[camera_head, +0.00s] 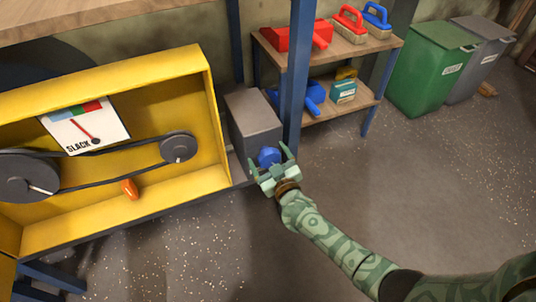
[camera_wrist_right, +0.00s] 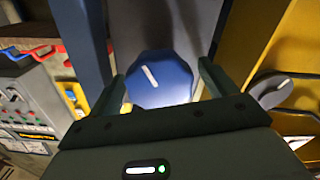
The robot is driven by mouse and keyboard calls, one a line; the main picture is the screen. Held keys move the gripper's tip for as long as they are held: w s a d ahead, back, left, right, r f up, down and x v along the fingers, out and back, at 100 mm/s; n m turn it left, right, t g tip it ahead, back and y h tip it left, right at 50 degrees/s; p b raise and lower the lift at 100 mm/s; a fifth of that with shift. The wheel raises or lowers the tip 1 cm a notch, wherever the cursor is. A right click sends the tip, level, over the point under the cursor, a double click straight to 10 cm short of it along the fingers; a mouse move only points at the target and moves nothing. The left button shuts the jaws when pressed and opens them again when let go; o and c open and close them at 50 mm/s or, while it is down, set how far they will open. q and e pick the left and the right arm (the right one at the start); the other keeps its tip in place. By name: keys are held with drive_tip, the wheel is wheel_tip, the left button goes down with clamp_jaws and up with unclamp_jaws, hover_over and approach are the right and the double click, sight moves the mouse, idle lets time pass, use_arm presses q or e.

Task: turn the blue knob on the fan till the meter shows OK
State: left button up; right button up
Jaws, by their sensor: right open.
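The blue knob (camera_head: 268,156) sits on the front of the grey fan housing (camera_head: 252,120), beside the yellow belt case. In the right wrist view the knob (camera_wrist_right: 158,78) is faceted, with a white mark slanting on its face. My right gripper (camera_head: 272,164) is open, with one finger on each side of the knob; I cannot tell if they touch it. The meter (camera_head: 85,125) in the case has blue, green and red bands. Its needle points up-left, near the blue and green bands, and the label reads SLACK. My left gripper is not in view.
The yellow case (camera_head: 215,130) holds a belt on two dark pulleys (camera_head: 178,147) and an orange part (camera_head: 129,188). A blue post (camera_head: 299,75) stands close to the fan. Shelves (camera_head: 340,50) with brushes and bins (camera_head: 430,70) stand behind.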

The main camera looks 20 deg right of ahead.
drive_tip(key=c, duration=1)
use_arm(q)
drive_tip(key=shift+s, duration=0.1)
use_arm(e)
drive_tip(key=shift+m, duration=0.4)
drive_tip(key=m, duration=0.2)
drive_tip(key=shift+m+p, duration=0.3)
drive_tip(key=shift+m, duration=0.1)
drive_tip(key=m, duration=0.4)
drive_tip(key=shift+f, duration=0.1)
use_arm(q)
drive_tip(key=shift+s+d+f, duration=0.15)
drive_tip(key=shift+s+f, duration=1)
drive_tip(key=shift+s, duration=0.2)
use_arm(e)
drive_tip(key=shift+m, duration=0.8)
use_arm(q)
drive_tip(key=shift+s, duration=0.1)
use_arm(e)
drive_tip(key=shift+s, duration=0.1)
